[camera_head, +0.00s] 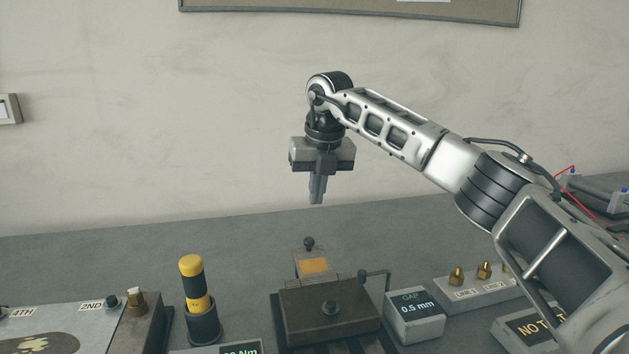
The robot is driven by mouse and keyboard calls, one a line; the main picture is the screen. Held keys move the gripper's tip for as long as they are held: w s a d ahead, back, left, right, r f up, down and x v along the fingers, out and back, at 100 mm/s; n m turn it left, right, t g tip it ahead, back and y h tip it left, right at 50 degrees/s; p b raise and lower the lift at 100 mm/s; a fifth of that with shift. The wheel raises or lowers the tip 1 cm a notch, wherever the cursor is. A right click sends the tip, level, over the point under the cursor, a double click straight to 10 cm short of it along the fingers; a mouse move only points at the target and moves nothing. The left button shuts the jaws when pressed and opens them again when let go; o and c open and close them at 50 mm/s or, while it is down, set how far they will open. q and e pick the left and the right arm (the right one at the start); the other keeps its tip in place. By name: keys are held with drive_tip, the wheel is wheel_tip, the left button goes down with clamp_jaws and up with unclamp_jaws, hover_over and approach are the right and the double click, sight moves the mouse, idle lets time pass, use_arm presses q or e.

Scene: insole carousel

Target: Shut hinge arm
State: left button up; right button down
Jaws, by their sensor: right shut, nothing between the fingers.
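Behind the block a light plate with an orange pad (314,266) and a black ball knob (308,243) stands up. A thin bent handle (374,275) is at the block's right. Which of these parts is the hinge arm I cannot tell for sure. My right gripper (317,199) is shut and empty, pointing down above and behind the fixture, apart from it. My left gripper is not in view.
A yellow and black handled tool (195,285) stands upright in a black holder (203,324) at left. A "GAP 0.5 mm" block (414,317) sits close at the fixture's right, with a brass-tipped rack (473,289) beyond. The table behind the fixture is clear.

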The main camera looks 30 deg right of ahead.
sight(310, 240)
use_arm(q)
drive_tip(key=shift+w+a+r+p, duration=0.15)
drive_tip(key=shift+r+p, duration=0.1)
drive_tip(key=shift+p, duration=0.25)
use_arm(e)
drive_tip(key=x, duration=0.9)
drive_tip(key=shift+w+f, duration=0.1)
drive_tip(key=shift+f, duration=0.2)
